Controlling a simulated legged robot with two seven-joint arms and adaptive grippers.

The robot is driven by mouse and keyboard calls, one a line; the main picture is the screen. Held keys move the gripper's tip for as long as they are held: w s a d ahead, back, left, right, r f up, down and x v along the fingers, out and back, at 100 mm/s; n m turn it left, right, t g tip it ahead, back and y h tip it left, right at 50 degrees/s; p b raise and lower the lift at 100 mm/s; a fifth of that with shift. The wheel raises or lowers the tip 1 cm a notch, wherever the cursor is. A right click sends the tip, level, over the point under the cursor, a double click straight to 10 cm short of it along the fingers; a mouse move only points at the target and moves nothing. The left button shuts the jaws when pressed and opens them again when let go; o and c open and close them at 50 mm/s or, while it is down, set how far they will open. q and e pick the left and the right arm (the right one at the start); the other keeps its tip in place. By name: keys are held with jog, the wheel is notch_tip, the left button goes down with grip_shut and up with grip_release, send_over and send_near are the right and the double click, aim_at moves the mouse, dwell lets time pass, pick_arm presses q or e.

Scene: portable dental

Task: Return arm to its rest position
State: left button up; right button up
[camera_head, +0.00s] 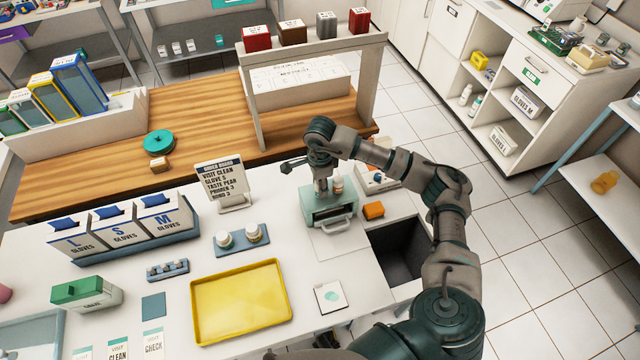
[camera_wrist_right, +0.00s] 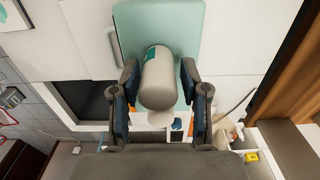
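My right arm reaches in from the lower right, and its gripper (camera_head: 321,186) hangs over a teal box with a front handle (camera_head: 330,212). In the right wrist view the gripper (camera_wrist_right: 159,70) has its two fingers apart. A white bottle with a teal label (camera_wrist_right: 158,82) stands between them, with narrow gaps showing at its sides. The teal box (camera_wrist_right: 190,22) lies beyond it. In the head view, small bottles (camera_head: 338,184) show right beside the gripper on the box. My left gripper is not in view.
An orange block (camera_head: 373,210) and a dark open bin (camera_head: 398,255) lie right of the box. A yellow tray (camera_head: 240,302), a blue holder with white jars (camera_head: 242,240), an order board (camera_head: 222,186) and glove boxes (camera_head: 118,227) stand leftward. A shelf (camera_head: 252,105) rises behind the arm.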

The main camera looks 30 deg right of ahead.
jog(key=shift+c, duration=1.3)
jog(key=o, duration=0.5)
notch_tip(320, 180, up, 9)
jog(key=p, duration=0.5)
